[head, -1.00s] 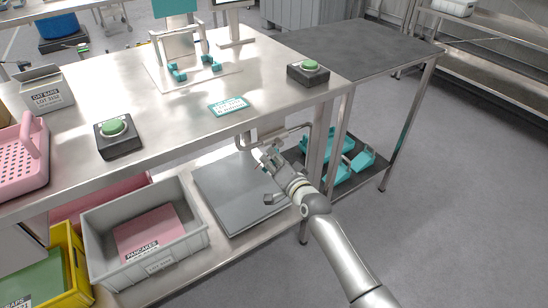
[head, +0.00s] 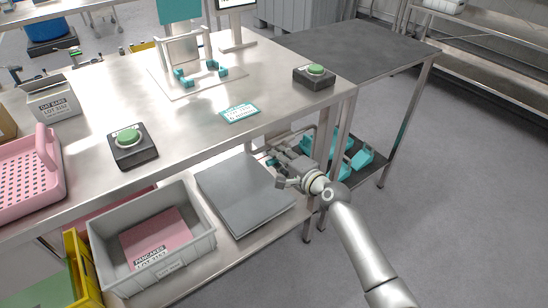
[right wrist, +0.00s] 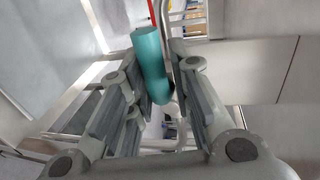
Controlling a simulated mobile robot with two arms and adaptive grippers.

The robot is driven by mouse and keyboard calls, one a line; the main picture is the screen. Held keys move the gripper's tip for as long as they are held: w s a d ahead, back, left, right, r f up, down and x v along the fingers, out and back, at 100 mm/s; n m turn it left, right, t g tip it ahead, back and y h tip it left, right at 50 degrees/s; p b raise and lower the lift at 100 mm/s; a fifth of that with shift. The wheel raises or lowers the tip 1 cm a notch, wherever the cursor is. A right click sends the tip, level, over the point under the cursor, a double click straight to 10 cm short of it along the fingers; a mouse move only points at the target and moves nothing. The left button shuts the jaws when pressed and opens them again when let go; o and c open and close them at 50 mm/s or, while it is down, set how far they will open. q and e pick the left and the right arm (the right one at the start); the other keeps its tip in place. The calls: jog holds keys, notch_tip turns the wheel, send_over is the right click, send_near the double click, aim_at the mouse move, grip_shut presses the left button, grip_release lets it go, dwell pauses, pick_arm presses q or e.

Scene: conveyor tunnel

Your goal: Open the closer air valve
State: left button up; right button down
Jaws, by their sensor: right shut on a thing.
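The air valve's teal handle (right wrist: 150,62) shows between the fingers in the right wrist view. It is a rounded lever beside a pale pipe (right wrist: 176,75). My right gripper (right wrist: 158,98) is shut on the handle near its lower end. In the head view my right gripper (head: 276,166) reaches under the front edge of the steel table, near its right leg. There the gripper and the table edge hide most of the valve, so I cannot tell how far the handle is turned. My left gripper is not in view.
The steel table (head: 185,120) carries two black boxes with green buttons (head: 127,136) (head: 315,70). Below stand a grey crate (head: 205,245) and a flat grey scale-like platform (head: 245,200). Teal parts (head: 362,158) lie on the right lower shelf. The floor at right is clear.

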jog(key=shift+s+d+f, duration=0.15)
jog(key=shift+f, duration=0.35)
jog(key=c, duration=1.4)
grip_release()
jog(key=shift+d, duration=0.1)
jog(key=shift+r, duration=0.2)
jog(key=shift+r, duration=0.1)
jog(key=v, duration=1.1)
jog(key=shift+s+d, duration=0.25)
jog(key=shift+s, duration=0.05)
